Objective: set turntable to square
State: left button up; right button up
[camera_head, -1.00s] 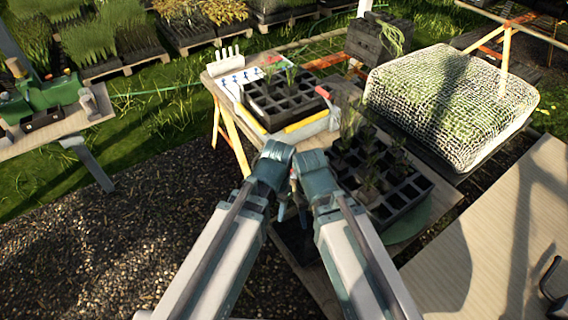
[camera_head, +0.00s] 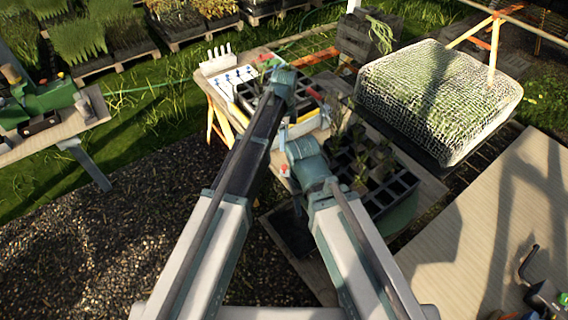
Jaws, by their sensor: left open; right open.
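A round green turntable (camera_head: 400,219) shows at its front right edge on the wooden bench (camera_head: 436,192). A black cell tray (camera_head: 392,193) with several seedlings sits on it and hides most of it. The tray looks turned at an angle; I cannot tell its exact alignment. My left gripper (camera_head: 282,88) is over a second black tray (camera_head: 308,102) at the back of the bench; its wrist hides most of the fingers. My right gripper (camera_head: 285,168) is lower, just left of the turntable tray, apart from it as far as I can see. Both are open.
A mesh-wrapped bale (camera_head: 440,95) stands to the right. A plank table (camera_head: 500,235) is at front right. A green machine (camera_head: 45,98) stands at left. Gravel (camera_head: 90,240) is clear.

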aim_at(284, 166)
pick_arm(q)
notch_tip(284, 166, down, 14)
jog(key=b, duration=1.3)
jog(key=shift+r+b, duration=0.1)
jog(key=shift+b, duration=0.2)
grip_shut()
dwell(0.6)
